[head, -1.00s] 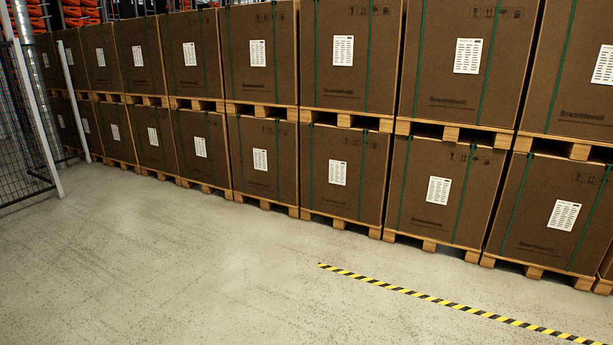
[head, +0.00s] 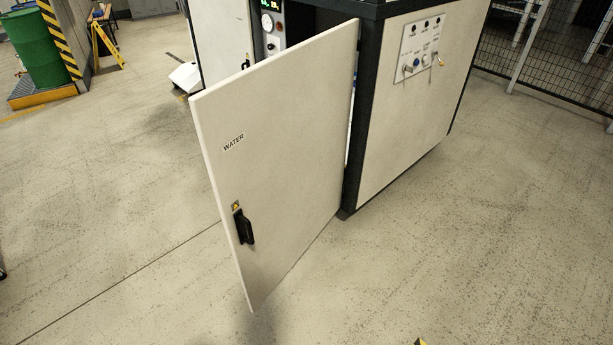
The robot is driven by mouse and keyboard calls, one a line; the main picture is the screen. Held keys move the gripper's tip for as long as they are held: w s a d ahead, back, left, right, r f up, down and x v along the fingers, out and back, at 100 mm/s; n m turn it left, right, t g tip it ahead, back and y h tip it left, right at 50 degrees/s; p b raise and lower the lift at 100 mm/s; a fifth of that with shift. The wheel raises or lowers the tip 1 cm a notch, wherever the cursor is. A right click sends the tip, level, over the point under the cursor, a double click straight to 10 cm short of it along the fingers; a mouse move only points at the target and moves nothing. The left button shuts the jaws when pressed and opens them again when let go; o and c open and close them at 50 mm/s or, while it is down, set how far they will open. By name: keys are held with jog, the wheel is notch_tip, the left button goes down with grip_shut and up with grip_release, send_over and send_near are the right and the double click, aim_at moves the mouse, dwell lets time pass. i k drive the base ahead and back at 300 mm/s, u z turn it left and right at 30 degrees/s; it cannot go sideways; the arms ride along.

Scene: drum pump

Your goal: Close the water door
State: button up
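The water door (head: 285,165) is a white panel with the label WATER. It stands wide open, swung out from the dark-framed cabinet (head: 415,105). Its hinge edge is on the right, along the cabinet's corner post. A black handle (head: 244,228) sits near its free left edge, below a small yellow warning sticker. Part of the cabinet's inside shows dark above the door, with gauges (head: 268,22) at its left. The door hides the rest of the opening. My gripper is not in view.
A control panel (head: 422,47) with knobs is on the cabinet's right side. A green drum (head: 30,48) and a yellow stand (head: 105,45) are at the far left. A mesh fence (head: 545,60) runs at the right. The floor around the door is clear.

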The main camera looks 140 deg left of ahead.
aim_at(273, 133)
jog(key=u, duration=4.55)
jog(key=i, duration=0.9)
jog(key=z, duration=0.1)
